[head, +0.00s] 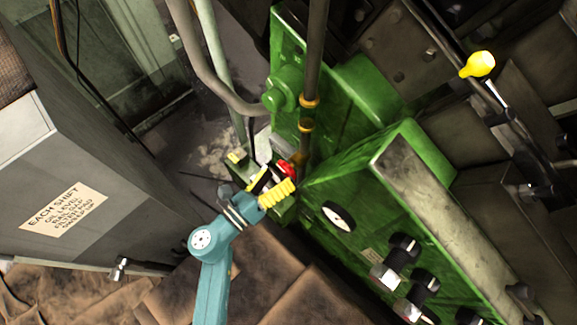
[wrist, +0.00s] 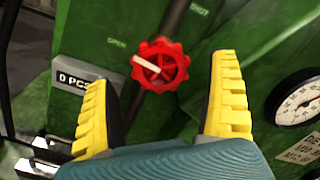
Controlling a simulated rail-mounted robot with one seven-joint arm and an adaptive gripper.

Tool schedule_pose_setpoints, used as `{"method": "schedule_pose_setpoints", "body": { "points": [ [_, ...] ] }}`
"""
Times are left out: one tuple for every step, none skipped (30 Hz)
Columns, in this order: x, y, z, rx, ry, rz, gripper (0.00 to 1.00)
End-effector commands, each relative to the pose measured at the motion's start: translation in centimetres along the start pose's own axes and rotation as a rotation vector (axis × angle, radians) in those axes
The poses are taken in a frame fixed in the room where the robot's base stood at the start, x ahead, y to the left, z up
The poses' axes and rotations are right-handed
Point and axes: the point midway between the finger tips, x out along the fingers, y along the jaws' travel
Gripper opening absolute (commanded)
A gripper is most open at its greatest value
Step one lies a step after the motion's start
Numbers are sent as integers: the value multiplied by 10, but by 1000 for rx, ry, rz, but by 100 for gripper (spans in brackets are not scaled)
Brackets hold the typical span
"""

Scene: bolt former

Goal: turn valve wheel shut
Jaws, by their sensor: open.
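The red valve wheel (wrist: 160,65) has a scalloped rim and a pale pointer mark aimed to the upper left. It sits on a green panel with OPEN lettering at its upper left and SHUT lettering at its upper right. In the head view the wheel (head: 286,169) is small and partly hidden by my gripper. My gripper (head: 277,185) has yellow ridged fingers and is open. In the wrist view its fingers (wrist: 166,75) stand wide apart, left and right of the wheel, with visible gaps and no contact seen.
A round gauge (wrist: 298,100) is at the right in the wrist view, and a label plate (wrist: 78,80) is at the left. A vertical pipe (head: 313,60) rises above the wheel. Green machine housings (head: 345,185) stand close right. A grey cabinet (head: 75,190) is at left.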

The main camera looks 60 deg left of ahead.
Motion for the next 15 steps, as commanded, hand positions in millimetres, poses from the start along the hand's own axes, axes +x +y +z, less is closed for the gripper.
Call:
{"method": "schedule_pose_setpoints", "body": {
  "points": [
    [11, -1, -1, 1, 3, -5, 90],
    [17, -1, -1, 1, 3, -5, 90],
    [23, 0, -1, 1, 2, -3, 90],
    [28, 0, 0, 1, 1, -3, 90],
    [31, 0, 0, 1, 1, -2, 90],
    [35, 0, -1, 0, 1, -1, 90],
    [37, 0, 0, 0, 1, -1, 90],
    [38, 0, 0, 0, 1, -1, 90],
    [40, 0, 0, 0, 0, -1, 90],
    [40, 0, 0, 0, 0, 0, 90],
    [40, 0, 0, 0, 0, 0, 90],
    [40, 0, 0, 0, 0, 0, 90],
    [40, 0, 0, 0, 0, 1, 90],
    [40, 0, 0, 0, 0, 1, 90],
    [40, 0, 0, 0, 0, 0, 90]
  ]
}}
